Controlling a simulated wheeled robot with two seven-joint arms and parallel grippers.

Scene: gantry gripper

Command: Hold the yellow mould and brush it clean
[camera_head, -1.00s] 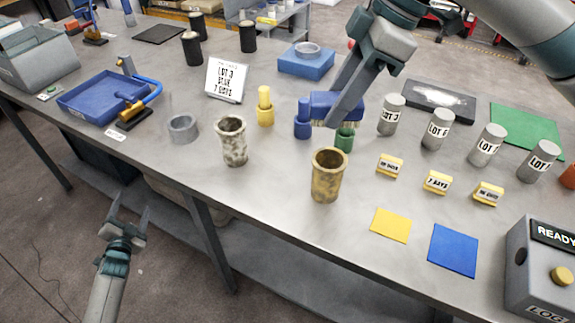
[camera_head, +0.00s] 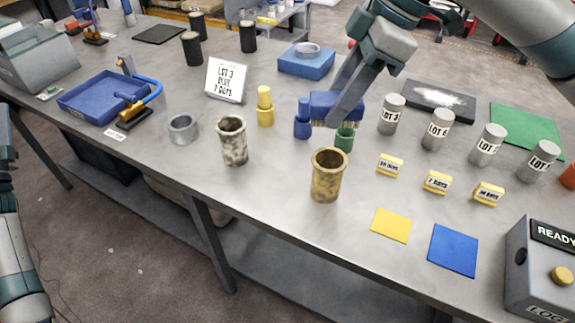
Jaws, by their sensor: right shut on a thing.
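The yellow mould (camera_head: 328,178), an open-topped brassy cylinder with dark stains, stands upright near the table's front edge. My right gripper (camera_head: 346,106) comes in from the upper right and is shut on a blue brush (camera_head: 322,100). The brush is behind the mould and apart from it, with its pale bristles facing down. It shows just above a small green cup and beside a blue peg-like piece. My left arm shows at the left picture edge, away from the mould; its gripper fingers are not visible.
A speckled whitish mould (camera_head: 233,142) and a grey ring (camera_head: 183,129) stand left of the yellow mould. Grey lot cylinders (camera_head: 436,130) and small yellow label blocks (camera_head: 437,182) are to the right. Yellow (camera_head: 390,225) and blue (camera_head: 453,250) squares lie in front, near a READY box (camera_head: 540,275).

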